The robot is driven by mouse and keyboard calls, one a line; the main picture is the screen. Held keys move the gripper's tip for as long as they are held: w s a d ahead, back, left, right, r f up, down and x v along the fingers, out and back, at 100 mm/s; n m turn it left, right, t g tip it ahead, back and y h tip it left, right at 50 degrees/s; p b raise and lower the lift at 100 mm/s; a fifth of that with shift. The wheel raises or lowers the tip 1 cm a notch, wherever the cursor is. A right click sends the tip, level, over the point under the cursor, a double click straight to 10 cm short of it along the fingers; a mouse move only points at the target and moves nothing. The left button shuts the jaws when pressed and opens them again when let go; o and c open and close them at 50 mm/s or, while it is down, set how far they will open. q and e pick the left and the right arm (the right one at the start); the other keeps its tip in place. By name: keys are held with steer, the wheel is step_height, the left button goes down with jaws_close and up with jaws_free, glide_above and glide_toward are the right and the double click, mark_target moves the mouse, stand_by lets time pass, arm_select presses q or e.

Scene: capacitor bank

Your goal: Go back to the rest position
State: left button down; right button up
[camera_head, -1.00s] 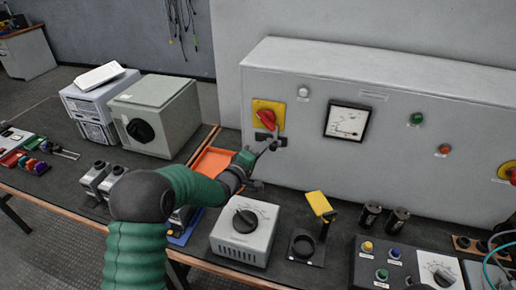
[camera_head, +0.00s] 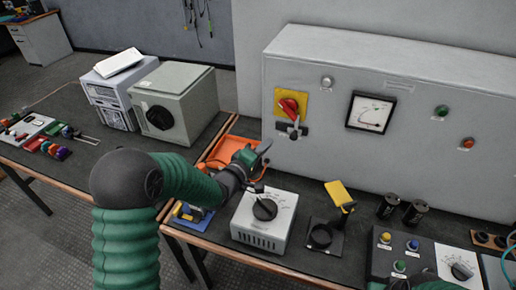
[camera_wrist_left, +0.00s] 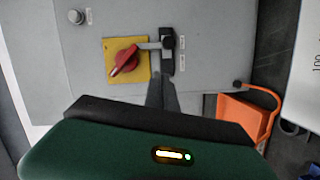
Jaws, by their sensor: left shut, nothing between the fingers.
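My left gripper (camera_head: 264,167) is shut and empty, in front of the grey cabinet and above the orange tray. It points toward the cabinet but is apart from the red rotary switch. The red switch (camera_head: 289,105) sits on a yellow plate (camera_head: 281,92) on the cabinet front. A grey latch with a dark knob (camera_head: 294,131) shows just below it. In the left wrist view the red switch (camera_wrist_left: 123,60) is ahead, with a grey bar and dark knob (camera_wrist_left: 168,42) beside it. My dark finger (camera_wrist_left: 162,92) shows below that knob. My right gripper is not clearly seen.
The orange tray (camera_head: 219,149) lies under my left gripper. A grey dial box (camera_head: 263,236) and a yellow-handled stand (camera_head: 324,237) stand to its right. A grey-green box (camera_head: 190,96) stands at left. The grey cabinet (camera_head: 340,60) blocks the back.

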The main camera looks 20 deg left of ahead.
arm_select(q)
steer(key=s+a, duration=0.2)
steer(key=a, duration=0.2)
steer(key=s+f+m+g+y+p, duration=0.1)
steer(key=s+m+g, duration=0.3)
steer(key=s, duration=0.6)
steer(key=s+f+m+g+y+p, duration=0.2)
steer(key=s+m+g+p, duration=0.2)
steer(key=s, duration=0.6)
steer(key=s+d+f+m+g+y+p, duration=0.1)
steer(key=s+f+m+g+p, duration=0.1)
steer(key=s+g, duration=0.4)
steer(key=s+m, duration=0.1)
steer(key=s, duration=0.3)
steer(key=shift+f+m+y, duration=0.3)
steer(key=shift+m+y, duration=0.1)
arm_select(e)
steer(key=w+v, duration=0.1)
steer(key=v, duration=0.6)
steer(key=shift+w+a+r, duration=0.35)
steer(key=shift+a, duration=0.1)
arm_select(q)
steer(key=shift+s, duration=0.1)
steer(key=shift+a, duration=0.25)
arm_select(e)
steer(key=shift+s+a+r, duration=0.1)
steer(key=shift+a, duration=0.2)
